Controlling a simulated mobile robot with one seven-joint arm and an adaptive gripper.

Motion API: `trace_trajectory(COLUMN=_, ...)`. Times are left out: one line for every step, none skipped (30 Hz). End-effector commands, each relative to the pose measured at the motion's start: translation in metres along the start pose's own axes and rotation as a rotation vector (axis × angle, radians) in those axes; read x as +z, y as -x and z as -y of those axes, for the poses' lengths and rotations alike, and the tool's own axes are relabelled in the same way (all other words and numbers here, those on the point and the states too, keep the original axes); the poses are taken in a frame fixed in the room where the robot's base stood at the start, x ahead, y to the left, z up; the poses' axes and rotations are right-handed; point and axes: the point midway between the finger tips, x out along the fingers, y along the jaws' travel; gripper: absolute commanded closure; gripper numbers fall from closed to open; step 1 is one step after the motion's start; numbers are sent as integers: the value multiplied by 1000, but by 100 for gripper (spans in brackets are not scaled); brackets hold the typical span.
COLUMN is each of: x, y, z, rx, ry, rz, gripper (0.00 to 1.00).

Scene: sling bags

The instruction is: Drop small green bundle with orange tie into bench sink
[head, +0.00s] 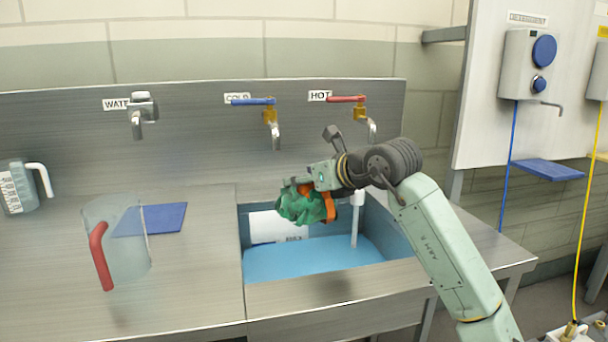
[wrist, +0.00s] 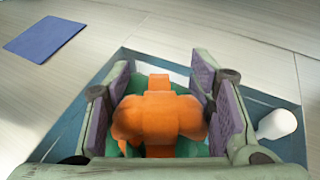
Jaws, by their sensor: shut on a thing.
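The small green bundle with an orange tie (head: 301,204) is in my gripper (head: 318,184), above the bench sink (head: 262,262). In the wrist view the orange tie (wrist: 160,118) fills the space between the purple finger pads of my gripper (wrist: 160,95), with green cloth showing around it. The pads press on it from both sides. The sink rim and walls (wrist: 80,105) show behind and around the bundle in the wrist view. The sink has a blue floor in the head view.
A white upright pipe (head: 356,222) stands in the sink, right of the bundle. Cold (head: 271,125) and hot (head: 362,118) taps are on the back panel behind. A clear jug with red handle (head: 122,240) and a blue mat (head: 165,219) are on the counter at left.

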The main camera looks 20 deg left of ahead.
Motion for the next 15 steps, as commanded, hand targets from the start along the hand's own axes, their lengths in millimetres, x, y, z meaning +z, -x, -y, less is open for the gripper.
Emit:
trace_trajectory(x=-10, y=-4, z=0, rx=1, ry=-1, rz=1, gripper=100)
trace_trajectory(x=-13, y=-6, z=0, rx=0, ry=0, rz=1, gripper=100)
trace_trajectory(x=-18, y=-7, z=0, rx=0, ry=0, rz=1, gripper=100)
trace_trajectory(x=-21, y=-9, z=0, rx=0, ry=0, rz=1, gripper=100)
trace_trajectory(x=-23, y=-10, z=0, rx=0, ry=0, rz=1, gripper=100)
trace_trajectory(x=-26, y=-11, z=0, rx=0, ry=0, rz=1, gripper=100)
trace_trajectory(x=-28, y=-12, z=0, rx=0, ry=0, rz=1, gripper=100)
trace_trajectory(x=-29, y=-12, z=0, rx=0, ry=0, rz=1, gripper=100)
trace_trajectory(x=-30, y=-13, z=0, rx=0, ry=0, rz=1, gripper=100)
trace_trajectory(x=-31, y=-13, z=0, rx=0, ry=0, rz=1, gripper=100)
trace_trajectory(x=-31, y=-13, z=0, rx=0, ry=1, rz=1, gripper=100)
trace_trajectory(x=-31, y=-13, z=0, rx=0, ry=1, rz=1, gripper=100)
trace_trajectory(x=-31, y=-13, z=0, rx=0, ry=1, rz=1, gripper=100)
trace_trajectory(x=-30, y=-13, z=0, rx=0, ry=1, rz=1, gripper=100)
trace_trajectory(x=-30, y=-12, z=0, rx=0, ry=1, rz=1, gripper=100)
